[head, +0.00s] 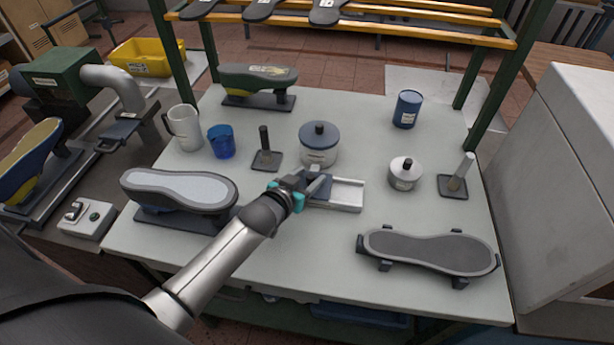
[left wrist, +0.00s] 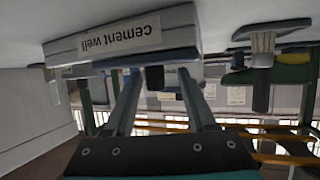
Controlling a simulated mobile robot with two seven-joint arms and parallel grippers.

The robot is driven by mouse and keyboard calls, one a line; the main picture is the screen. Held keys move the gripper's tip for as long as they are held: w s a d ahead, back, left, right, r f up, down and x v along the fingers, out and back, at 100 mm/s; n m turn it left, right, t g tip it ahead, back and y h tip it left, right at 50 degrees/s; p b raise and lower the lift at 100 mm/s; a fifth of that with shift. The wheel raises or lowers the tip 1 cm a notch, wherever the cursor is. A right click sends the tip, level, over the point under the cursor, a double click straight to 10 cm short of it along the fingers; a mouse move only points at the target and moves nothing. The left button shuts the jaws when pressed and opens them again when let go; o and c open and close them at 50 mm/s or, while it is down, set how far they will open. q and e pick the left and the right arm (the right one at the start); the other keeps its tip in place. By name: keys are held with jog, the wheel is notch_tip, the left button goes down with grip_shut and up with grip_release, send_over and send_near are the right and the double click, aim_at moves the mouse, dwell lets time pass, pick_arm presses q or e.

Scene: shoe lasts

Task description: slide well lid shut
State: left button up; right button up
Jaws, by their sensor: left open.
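The cement well (head: 346,196) is a low pale box in the middle of the table. Its dark blue-grey lid (head: 322,190) lies over the left part, and the right part looks uncovered. In the left wrist view the well (left wrist: 185,32) appears upside down with its "cement well" label, and the lid's blue edge shows below it. My left gripper (head: 314,184) is at the lid's left part, partly hiding it. In the wrist view its two fingers (left wrist: 157,88) are apart, with a small dark block between them. Contact cannot be told. My right gripper is not in view.
A blue-lidded pot (head: 319,147) stands close behind the well. A small lidded pot (head: 405,174) and a brush on a stand (head: 457,180) are to the right. A shoe last (head: 180,190) lies left, and a dark sole form (head: 428,250) front right. The table's front middle is clear.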

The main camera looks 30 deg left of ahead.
pick_arm(q)
jog(key=p+v, duration=0.2)
jog(key=v, duration=1.3)
jog(key=shift+p, duration=0.35)
jog(key=shift+s, duration=0.1)
